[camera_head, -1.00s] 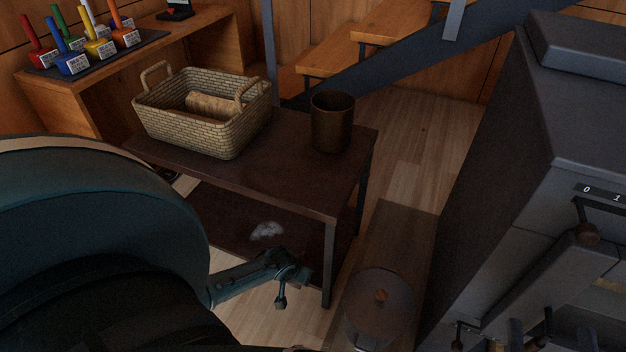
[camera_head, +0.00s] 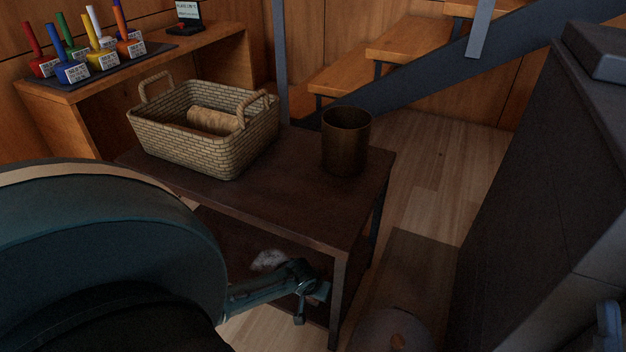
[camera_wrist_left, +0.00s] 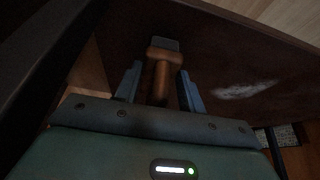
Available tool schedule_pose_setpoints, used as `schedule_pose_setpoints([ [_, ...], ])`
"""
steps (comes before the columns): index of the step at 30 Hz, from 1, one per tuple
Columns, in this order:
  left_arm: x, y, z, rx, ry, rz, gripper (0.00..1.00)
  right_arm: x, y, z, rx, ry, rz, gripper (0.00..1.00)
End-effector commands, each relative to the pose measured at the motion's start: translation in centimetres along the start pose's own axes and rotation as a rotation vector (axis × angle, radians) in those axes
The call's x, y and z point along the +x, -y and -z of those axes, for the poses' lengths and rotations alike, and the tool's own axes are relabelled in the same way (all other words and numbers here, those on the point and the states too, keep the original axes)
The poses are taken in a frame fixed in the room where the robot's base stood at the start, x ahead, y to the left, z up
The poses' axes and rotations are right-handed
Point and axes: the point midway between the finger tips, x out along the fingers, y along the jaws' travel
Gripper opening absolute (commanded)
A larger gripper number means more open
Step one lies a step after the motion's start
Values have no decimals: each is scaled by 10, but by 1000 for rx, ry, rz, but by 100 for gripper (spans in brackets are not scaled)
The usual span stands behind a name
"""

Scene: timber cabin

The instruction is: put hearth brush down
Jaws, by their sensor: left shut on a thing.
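The hearth brush (camera_wrist_left: 162,72) shows in the left wrist view as a brown wooden handle with a grey block at its far end. My left gripper (camera_wrist_left: 158,88) is shut on the handle, one finger on each side. In the head view my left gripper (camera_head: 312,288) is low in front of the dark table, near its front leg. The brush cannot be made out clearly there. A whitish ash patch (camera_head: 268,260) lies on the table's lower shelf, and it also shows right of the gripper in the wrist view (camera_wrist_left: 245,90).
The dark table (camera_head: 290,205) carries a wicker basket (camera_head: 185,150) with a log inside and a brown metal cup (camera_head: 346,142). A dark stove (camera_head: 550,190) stands right. A round lid (camera_head: 395,335) is at the bottom.

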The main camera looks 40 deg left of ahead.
Motion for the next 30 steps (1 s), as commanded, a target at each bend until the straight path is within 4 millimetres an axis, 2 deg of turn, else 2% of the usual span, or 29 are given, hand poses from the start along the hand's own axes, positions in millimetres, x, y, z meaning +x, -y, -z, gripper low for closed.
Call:
schedule_pose_setpoints([
  [13,4,0,-1,0,-2,0,11,2,-1,3,-18,-25,1,62],
  [14,4,0,-2,0,-1,0,40,2,-2,3,-20,-28,1,62],
  [15,4,0,-1,0,-2,0,43,2,-2,4,-20,-28,1,62],
  [22,4,0,-1,0,-1,0,61,2,-2,4,-19,-27,1,62],
  [30,1,0,0,1,-1,0,61,3,-2,5,-18,-26,1,62],
])
